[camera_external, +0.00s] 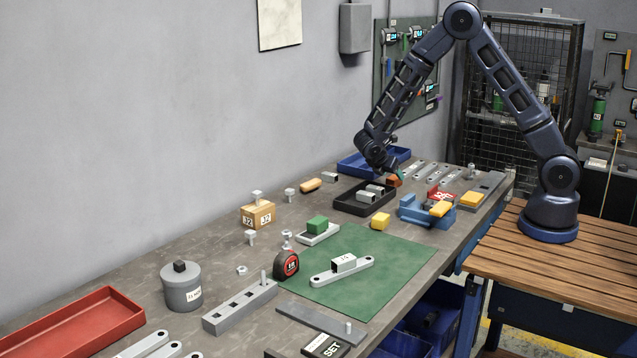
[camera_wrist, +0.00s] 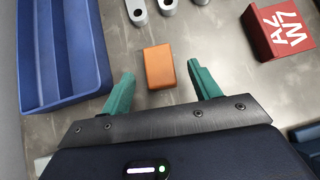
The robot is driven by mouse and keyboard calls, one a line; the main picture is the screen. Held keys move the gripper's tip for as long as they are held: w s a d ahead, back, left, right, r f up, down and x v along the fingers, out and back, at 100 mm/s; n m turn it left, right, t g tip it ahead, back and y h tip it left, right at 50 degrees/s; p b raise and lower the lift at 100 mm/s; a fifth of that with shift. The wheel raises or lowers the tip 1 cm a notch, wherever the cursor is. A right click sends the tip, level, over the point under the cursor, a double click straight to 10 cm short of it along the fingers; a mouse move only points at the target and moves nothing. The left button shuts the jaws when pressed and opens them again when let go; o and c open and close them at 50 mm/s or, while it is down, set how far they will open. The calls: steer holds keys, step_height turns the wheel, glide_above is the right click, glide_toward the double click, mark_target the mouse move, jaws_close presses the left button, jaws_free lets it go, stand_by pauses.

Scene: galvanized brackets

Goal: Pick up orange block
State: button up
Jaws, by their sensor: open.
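In the external view the orange block (camera_external: 393,181) shows small beside the end of my arm. My gripper (camera_wrist: 162,88) has two green fingers spread wide, one on each side of the block's near end. In the external view my gripper (camera_external: 399,174) is small and partly hidden by the wrist.
A blue tray (camera_wrist: 97,50) lies close to the left of the block. A red marked block (camera_wrist: 281,32) is at the right. Grey metal bars (camera_wrist: 168,7) lie just beyond. In the external view a black tray (camera_external: 345,205) stands nearby.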

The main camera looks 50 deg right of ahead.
mark_target(394, 177)
steer(key=x, duration=0.4)
steer(key=shift+d+f, duration=0.1)
steer(key=shift+f, duration=0.1)
steer(key=shift+c, duration=0.4)
steer(key=c, duration=1.1)
steer(key=shift+o, duration=0.2)
